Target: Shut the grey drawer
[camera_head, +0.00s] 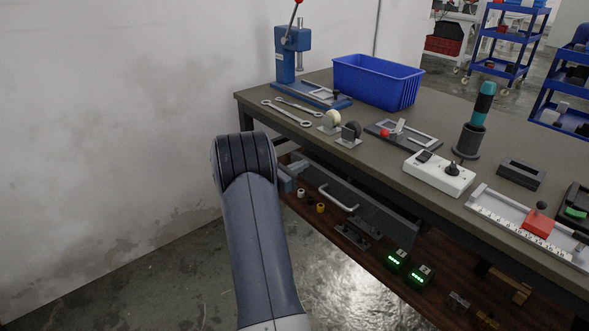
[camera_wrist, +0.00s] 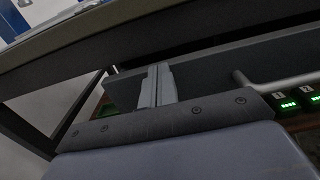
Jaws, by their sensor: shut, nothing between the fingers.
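The grey drawer (camera_head: 372,206) is under the workbench top, with a pale bar handle (camera_head: 338,198) on its front. In the wrist view, the drawer front (camera_wrist: 215,65) crosses the picture below the bench edge, and the handle (camera_wrist: 275,84) is at the right. My gripper (camera_wrist: 156,72) is shut and empty. Its fingers are in front of the left part of the drawer front, left of the handle. I cannot tell whether they touch it. How far the drawer stands out is hard to judge. In the head view, my arm mostly hides my gripper.
The workbench top (camera_head: 385,168) carries a blue bin (camera_head: 378,82), a blue press (camera_head: 290,55), wrenches and a white switch box (camera_head: 439,174). The brown lower shelf (camera_head: 375,255) holds green-lit boxes (camera_head: 397,260) and small parts. A wall stands at the left.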

